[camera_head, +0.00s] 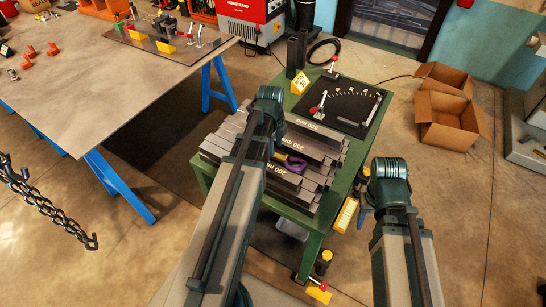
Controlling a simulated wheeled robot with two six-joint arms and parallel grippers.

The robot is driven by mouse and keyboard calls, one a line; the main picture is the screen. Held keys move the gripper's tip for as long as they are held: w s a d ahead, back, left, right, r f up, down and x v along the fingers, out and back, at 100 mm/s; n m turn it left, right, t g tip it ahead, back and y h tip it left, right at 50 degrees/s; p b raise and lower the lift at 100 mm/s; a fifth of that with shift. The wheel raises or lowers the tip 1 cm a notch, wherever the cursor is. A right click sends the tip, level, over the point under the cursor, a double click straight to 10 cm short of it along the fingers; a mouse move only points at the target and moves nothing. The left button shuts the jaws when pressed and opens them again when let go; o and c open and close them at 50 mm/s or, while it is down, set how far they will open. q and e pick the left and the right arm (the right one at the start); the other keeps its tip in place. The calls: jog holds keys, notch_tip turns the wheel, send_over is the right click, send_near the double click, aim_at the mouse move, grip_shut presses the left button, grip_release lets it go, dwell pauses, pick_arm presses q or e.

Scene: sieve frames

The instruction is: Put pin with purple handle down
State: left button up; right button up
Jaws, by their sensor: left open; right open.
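A purple-handled piece (292,164), which seems to be the pin, lies on the grey steel bars (288,182) stacked on the green table. Only part of it shows, just right of my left arm; its shaft cannot be made out. My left arm reaches from the bottom over the left side of the stack, and its fingers are hidden behind the arm. My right arm stands off the table's right side; its fingers are hidden too. I see nothing held by either arm.
A large grey worktable (95,75) stands left. Open cardboard boxes (448,118) lie right. Chains (40,200) hang at far left.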

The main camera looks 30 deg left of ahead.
aim_at(276, 156)
pick_arm(q)
jog(key=f+b, duration=0.4)
jog(key=f, duration=0.1)
jog(key=shift+w+a+b, duration=0.1)
jog(key=shift+w+b, duration=0.1)
jog(key=shift+b, duration=0.15)
grip_shut()
jog(key=shift+r, duration=0.1)
dwell(1.0)
